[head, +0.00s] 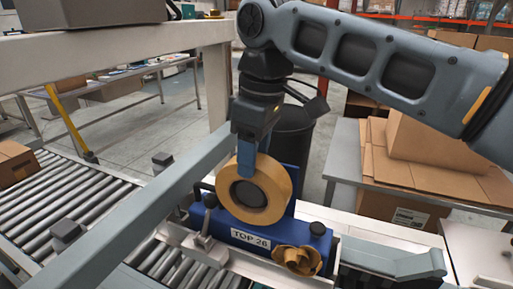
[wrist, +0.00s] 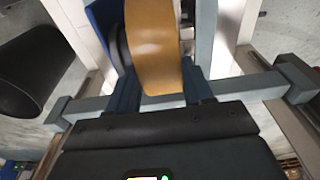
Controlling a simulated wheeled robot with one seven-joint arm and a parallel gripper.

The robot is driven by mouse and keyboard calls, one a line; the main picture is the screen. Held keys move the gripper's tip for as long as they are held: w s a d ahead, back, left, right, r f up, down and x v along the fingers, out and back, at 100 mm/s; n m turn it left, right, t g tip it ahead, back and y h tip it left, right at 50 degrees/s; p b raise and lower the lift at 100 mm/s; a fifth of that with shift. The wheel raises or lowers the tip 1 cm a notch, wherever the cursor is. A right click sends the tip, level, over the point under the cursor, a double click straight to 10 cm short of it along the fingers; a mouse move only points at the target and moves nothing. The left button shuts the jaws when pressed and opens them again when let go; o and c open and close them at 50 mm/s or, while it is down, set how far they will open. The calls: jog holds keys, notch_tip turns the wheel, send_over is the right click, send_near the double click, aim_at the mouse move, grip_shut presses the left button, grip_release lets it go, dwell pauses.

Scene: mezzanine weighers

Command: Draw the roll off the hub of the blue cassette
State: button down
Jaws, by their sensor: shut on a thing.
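The tan roll (head: 279,182) stands upright in front of the blue cassette (head: 208,221), which carries a "TOP 26" label. A dark round hub (head: 249,194) shows through the roll's centre. My gripper (head: 246,165) comes from above and is shut on the roll's upper rim. In the wrist view the roll (wrist: 155,45) lies between my fingers, with the blue cassette plate (wrist: 103,18) and a dark round part (wrist: 123,45) to its left. How far the roll still sits on the hub is unclear.
A crumpled tan piece (head: 298,259) is at the cassette's lower right, beside a black knob (head: 317,229). A grey rail (head: 140,218) crosses at the left over the roller conveyor (head: 70,195). A black bin (head: 290,135) stands behind, and cardboard boxes (head: 430,140) at the right.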

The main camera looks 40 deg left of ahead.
jog(key=s+d+p, duration=0.1)
jog(key=s+p, duration=0.1)
jog(key=s, duration=0.4)
jog(key=shift+s+d, duration=0.15)
jog(key=shift+d, duration=0.1)
dwell(0.7)
